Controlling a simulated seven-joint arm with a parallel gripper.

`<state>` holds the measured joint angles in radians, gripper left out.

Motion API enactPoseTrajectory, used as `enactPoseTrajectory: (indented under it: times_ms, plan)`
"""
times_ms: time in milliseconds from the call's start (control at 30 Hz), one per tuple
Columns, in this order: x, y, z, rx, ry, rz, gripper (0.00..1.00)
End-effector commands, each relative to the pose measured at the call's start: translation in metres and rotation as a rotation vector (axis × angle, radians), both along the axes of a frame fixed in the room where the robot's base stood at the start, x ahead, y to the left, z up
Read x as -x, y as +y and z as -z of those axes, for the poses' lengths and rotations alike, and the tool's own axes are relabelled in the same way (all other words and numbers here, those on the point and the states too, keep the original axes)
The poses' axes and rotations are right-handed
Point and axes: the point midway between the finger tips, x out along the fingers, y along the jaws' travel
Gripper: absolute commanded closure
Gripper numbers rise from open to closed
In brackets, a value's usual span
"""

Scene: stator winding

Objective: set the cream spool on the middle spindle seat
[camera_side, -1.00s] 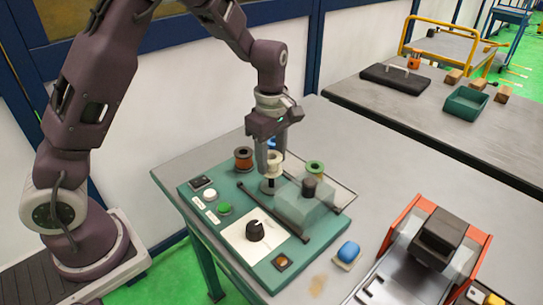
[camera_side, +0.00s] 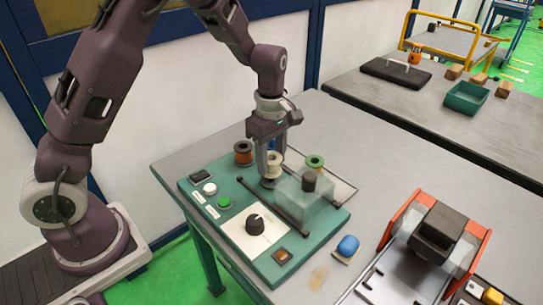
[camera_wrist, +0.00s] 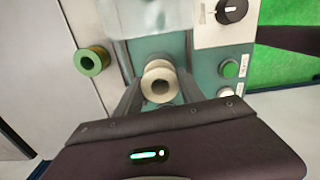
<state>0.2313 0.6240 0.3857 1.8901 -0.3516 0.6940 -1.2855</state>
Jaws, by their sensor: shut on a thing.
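The cream spool (camera_side: 274,165) is between the fingers of my gripper (camera_side: 268,172), which is shut on it. It is upright over the middle of the green panel's back row, between the copper spool and the green spool. In the wrist view the cream spool (camera_wrist: 160,82) shows end-on with its dark bore, a finger on each side. The middle spindle seat is mostly hidden below the spool and fingers. I cannot tell whether the spool touches it.
The copper spool (camera_side: 243,153) stands to the left, the green spool (camera_side: 315,162) to the right. A clear cover (camera_side: 303,197) with a dark knob stands close in front. The green panel (camera_side: 222,232) has buttons and a dial. A blue object (camera_side: 348,246) lies at right.

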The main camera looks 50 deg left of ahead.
Motion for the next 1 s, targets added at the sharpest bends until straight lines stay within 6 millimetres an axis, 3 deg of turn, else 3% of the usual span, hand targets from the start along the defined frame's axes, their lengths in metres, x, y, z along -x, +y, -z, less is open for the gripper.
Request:
enactPoseTrajectory:
  times_ms: [1000]
  plan:
    - [0.000, 0.000, 0.020, 0.000, 0.001, -0.001, 0.95]
